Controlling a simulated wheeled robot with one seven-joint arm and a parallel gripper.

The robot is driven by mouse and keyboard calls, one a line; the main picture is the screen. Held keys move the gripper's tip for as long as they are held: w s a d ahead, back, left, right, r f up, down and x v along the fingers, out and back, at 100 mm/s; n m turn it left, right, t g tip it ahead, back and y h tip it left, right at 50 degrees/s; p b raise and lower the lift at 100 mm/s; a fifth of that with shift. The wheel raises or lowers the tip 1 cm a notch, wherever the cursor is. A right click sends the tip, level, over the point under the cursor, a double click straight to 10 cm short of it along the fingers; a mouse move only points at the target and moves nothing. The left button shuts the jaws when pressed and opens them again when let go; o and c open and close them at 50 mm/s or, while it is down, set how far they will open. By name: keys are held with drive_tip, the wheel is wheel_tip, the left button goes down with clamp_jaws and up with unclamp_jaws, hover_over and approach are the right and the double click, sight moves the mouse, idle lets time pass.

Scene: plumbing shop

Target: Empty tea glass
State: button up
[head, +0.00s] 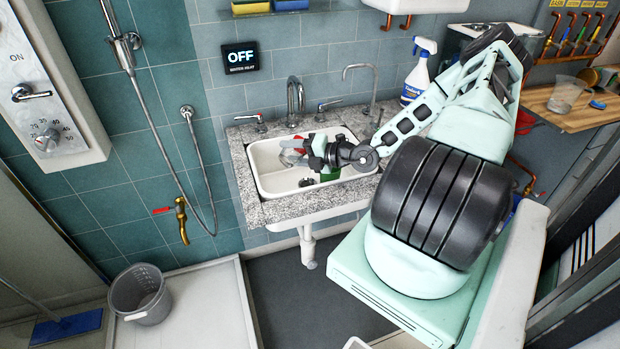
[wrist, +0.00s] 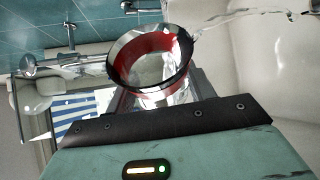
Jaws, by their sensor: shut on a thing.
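My gripper (head: 312,152) is over the white sink basin (head: 268,184) and shut on the tea glass. In the wrist view the glass (wrist: 150,62) is clear with a red inner band, and sits between the fingers of my gripper (wrist: 155,97). Its open rim faces the camera and looks tilted. A clear, glassy streak runs from near the rim to the upper right; I cannot tell whether it is poured liquid or tap water. In the head view the gripper partly hides the glass (head: 296,151). How much is inside is not clear.
A tap (head: 295,95) with handles stands behind the basin, with a thin curved spout (head: 362,75) to its right. A spray bottle (head: 417,75) stands at the sink's right back. A green object (head: 331,176) is in the basin. A grey bin (head: 140,293) stands at lower left.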

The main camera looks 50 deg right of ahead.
drive_tip(key=shift+d+f+m+b, duration=0.25)
drive_tip(key=shift+m+b, duration=0.05)
drive_tip(key=shift+b, duration=0.5)
drive_tip(key=shift+w+a+r+m+t+p, duration=0.1)
drive_tip(key=shift+a+r+m+t+p, duration=0.2)
drive_tip(key=shift+p, duration=0.15)
drive_tip(key=shift+d+r+m+t+y+p, duration=0.2)
drive_tip(key=shift+r+m+y+p, duration=0.05)
drive_tip(key=shift+m+p, duration=0.3)
drive_tip(key=shift+d+r+m+t+y+p, duration=0.15)
drive_tip(key=shift+r+m+t+y+p, duration=0.1)
drive_tip(key=shift+m+p, duration=0.25)
drive_tip(key=shift+a, duration=0.15)
drive_tip(key=shift+a+f+m, duration=0.1)
drive_tip(key=shift+f+m, duration=0.05)
drive_tip(key=shift+m, duration=0.1)
